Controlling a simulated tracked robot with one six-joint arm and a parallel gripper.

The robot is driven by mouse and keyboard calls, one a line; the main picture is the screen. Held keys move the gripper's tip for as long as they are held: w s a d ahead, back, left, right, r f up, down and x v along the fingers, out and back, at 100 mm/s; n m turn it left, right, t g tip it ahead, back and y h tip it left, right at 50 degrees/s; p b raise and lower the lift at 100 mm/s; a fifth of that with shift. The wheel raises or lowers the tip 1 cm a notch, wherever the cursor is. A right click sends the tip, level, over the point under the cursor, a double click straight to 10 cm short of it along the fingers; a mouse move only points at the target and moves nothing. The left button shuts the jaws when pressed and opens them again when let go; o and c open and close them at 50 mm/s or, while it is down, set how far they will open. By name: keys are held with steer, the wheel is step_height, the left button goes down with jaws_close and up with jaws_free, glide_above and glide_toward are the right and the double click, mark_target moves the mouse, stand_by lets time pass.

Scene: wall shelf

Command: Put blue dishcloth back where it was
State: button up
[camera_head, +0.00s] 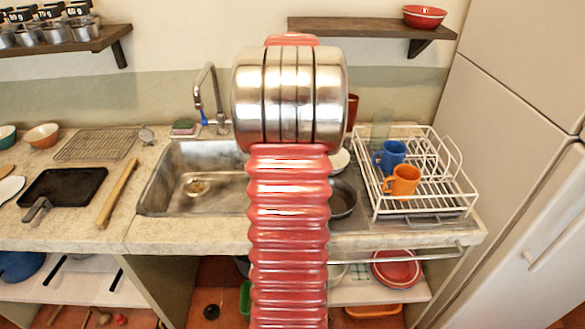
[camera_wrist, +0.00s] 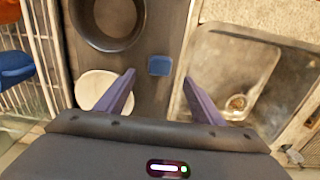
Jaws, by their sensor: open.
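In the wrist view a small blue square (camera_wrist: 159,65) lies flat on the dark drainboard between the sink and the dish rack. It looks like the blue dishcloth folded small, but I cannot tell for certain. My gripper (camera_wrist: 158,77) is open, its two purple fingers apart, with the blue square in view between and just beyond the fingertips. Nothing is held. I cannot tell the height of the fingers above it. In the head view my arm hides this spot and the fingers.
A dark pan (camera_wrist: 110,22) and a pale bowl (camera_wrist: 97,90) lie near the blue square. The white dish rack (camera_head: 455,205) holds a blue mug (camera_head: 391,156) and an orange mug (camera_head: 402,181). The sink (camera_head: 165,195) is empty. A faucet (camera_head: 221,98) stands behind it.

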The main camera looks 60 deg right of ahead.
steer(key=shift+r, duration=1.25)
steer(key=w+a+r+n+t, duration=0.15)
steer(key=w+a, duration=0.25)
steer(key=a, duration=0.4)
steer(key=w+a+r+n+h, duration=0.1)
steer(key=w+a+r+n, duration=0.2)
steer(key=a, duration=0.6)
steer(key=w+a+r+n+t, duration=0.1)
steer(key=w+a+r, duration=0.1)
steer(key=w+a, duration=0.45)
steer(key=s+a+f+n+t, duration=0.1)
steer(key=s+a+n, duration=0.1)
steer(key=a, duration=0.7)
steer(key=s+a+f+n+t, duration=0.1)
steer(key=s+a+n, duration=0.1)
steer(key=a, duration=0.7)
steer(key=s+a+f+n+t+y, duration=0.1)
steer(key=s+a+n, duration=0.2)
steer(key=a, duration=0.6)
steer(key=shift+s+a, duration=0.2)
steer(key=shift+s, duration=0.65)
